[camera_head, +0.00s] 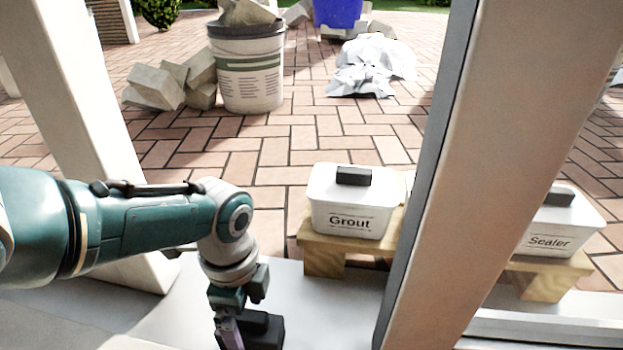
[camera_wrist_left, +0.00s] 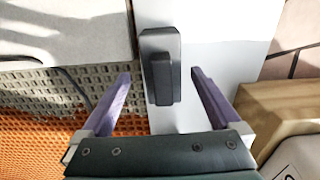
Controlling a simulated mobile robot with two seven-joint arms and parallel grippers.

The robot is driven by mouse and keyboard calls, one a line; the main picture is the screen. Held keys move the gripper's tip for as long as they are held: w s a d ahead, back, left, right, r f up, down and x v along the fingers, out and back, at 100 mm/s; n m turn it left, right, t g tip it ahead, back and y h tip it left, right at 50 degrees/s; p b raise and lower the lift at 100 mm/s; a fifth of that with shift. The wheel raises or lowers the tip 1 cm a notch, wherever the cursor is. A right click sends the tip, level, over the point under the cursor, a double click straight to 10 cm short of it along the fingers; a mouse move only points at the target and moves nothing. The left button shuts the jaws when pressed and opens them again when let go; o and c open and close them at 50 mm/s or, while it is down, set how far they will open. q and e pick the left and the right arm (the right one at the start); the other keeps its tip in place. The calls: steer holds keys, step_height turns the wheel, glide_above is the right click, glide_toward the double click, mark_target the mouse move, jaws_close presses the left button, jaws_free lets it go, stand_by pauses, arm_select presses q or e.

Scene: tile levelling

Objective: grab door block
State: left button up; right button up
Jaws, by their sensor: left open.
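The door block, a dark grey block with a raised ridge (camera_wrist_left: 160,62), lies on the white door sill in the left wrist view. It also shows in the head view (camera_head: 264,332) at the bottom edge, partly hidden by my left gripper. My left gripper (camera_wrist_left: 160,76) is open, with one purple finger on each side of the block. The fingers stand apart from it, and nothing is held. In the head view my left gripper (camera_head: 230,332) points down at the sill. My right gripper is not in view.
A white Grout tub (camera_head: 346,206) stands on a wooden stand (camera_head: 325,262) right of my left arm. A door frame post (camera_head: 490,180) rises beyond it, with a Sealer tub (camera_head: 555,225) behind. An orange and grey textured floor (camera_wrist_left: 50,135) lies left of the sill.

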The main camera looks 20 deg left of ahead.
arm_select(q)
steer(key=shift+w+a+r, duration=0.1)
steer(key=shift+w, duration=0.05)
steer(key=shift+c, duration=0.7)
jaws_close()
